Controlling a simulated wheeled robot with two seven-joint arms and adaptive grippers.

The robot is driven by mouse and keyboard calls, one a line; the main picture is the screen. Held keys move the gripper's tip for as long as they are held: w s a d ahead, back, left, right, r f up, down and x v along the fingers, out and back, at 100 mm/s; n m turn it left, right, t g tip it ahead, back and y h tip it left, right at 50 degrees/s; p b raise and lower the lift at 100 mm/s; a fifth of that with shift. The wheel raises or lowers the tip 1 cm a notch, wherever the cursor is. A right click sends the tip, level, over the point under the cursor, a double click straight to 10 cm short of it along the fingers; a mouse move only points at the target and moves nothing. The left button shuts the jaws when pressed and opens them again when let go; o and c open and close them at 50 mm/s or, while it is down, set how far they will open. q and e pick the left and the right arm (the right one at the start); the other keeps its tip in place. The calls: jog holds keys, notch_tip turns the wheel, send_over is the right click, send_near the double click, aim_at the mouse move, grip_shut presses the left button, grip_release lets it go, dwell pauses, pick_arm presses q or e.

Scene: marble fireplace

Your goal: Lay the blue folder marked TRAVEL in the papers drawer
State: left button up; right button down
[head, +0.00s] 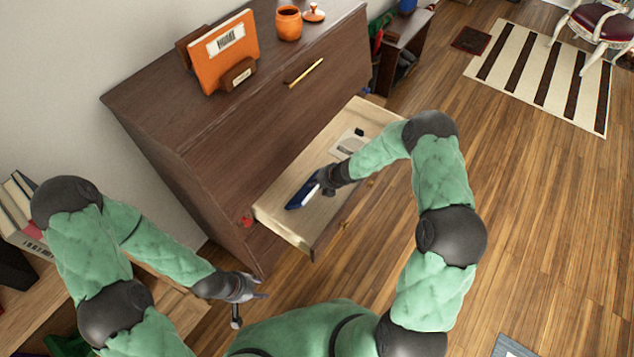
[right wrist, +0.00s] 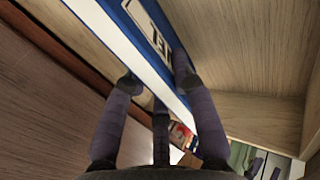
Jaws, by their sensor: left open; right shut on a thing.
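The blue folder (head: 299,196) is held inside the open drawer (head: 306,243), near its left end. My right gripper (head: 323,181) is shut on it. In the right wrist view the folder (right wrist: 150,45) runs tilted between the fingers (right wrist: 158,84), its white label showing only part of its letters. The pale wooden drawer wall (right wrist: 255,110) is close beside it. I cannot tell whether the folder touches the drawer floor. My left gripper (head: 250,292) is open and empty, left of the drawer and low in front of the cabinet.
Light papers (head: 349,143) lie in the drawer's far part.

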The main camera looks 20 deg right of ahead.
jog(key=c, duration=0.9)
grip_release()
jog(key=shift+c, duration=0.2)
jog(key=v, duration=1.2)
jog(key=shift+f, duration=0.1)
